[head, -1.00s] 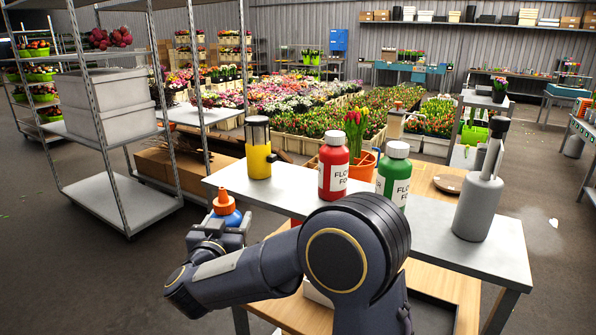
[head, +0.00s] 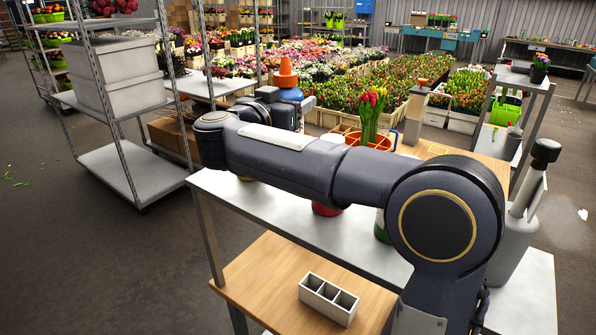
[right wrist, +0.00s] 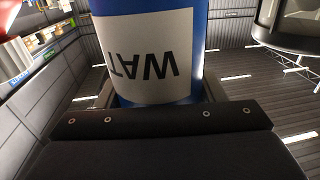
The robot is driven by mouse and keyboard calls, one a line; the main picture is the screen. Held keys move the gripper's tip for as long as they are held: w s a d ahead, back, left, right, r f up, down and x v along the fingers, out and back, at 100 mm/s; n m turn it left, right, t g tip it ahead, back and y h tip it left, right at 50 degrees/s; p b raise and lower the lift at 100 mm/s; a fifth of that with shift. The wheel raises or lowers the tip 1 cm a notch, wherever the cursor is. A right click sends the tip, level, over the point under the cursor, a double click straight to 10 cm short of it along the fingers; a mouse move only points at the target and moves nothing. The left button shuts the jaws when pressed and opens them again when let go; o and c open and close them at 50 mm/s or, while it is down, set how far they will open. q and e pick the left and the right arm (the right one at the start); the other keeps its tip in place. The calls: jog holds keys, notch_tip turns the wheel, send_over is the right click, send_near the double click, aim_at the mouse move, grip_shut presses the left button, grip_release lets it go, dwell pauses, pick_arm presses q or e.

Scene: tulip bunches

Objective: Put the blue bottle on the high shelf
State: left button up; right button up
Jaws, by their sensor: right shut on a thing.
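The blue bottle (head: 291,94) with an orange cap (head: 286,73) is upright in my right gripper (head: 284,104), held above the back left of the grey upper board (head: 250,205). In the right wrist view, the bottle's blue body (right wrist: 200,60) with a white label, its letters upside down, fills the space between the fingers. The gripper is shut on it. My right arm hides most of the red bottle (head: 326,209) and the green bottle (head: 381,228). My left gripper is not in view. Which surface is the high shelf, I cannot tell for certain.
A metal rack (head: 130,165) with grey boxes (head: 118,75) stands at the left. A grey canister (head: 512,245) stands at the board's right end. Potted tulips (head: 371,115) stand behind my arm. A white divided box (head: 328,299) sits on the lower wooden board (head: 255,285).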

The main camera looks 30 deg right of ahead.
jog(key=f, duration=0.5)
jog(key=shift+s+a, duration=0.1)
jog(key=shift+a, duration=0.15)
jog(key=shift+d+f, duration=0.1)
jog(key=shift+f, duration=2.05)
jog(key=shift+f, duration=0.15)
jog(key=o, duration=1.3)
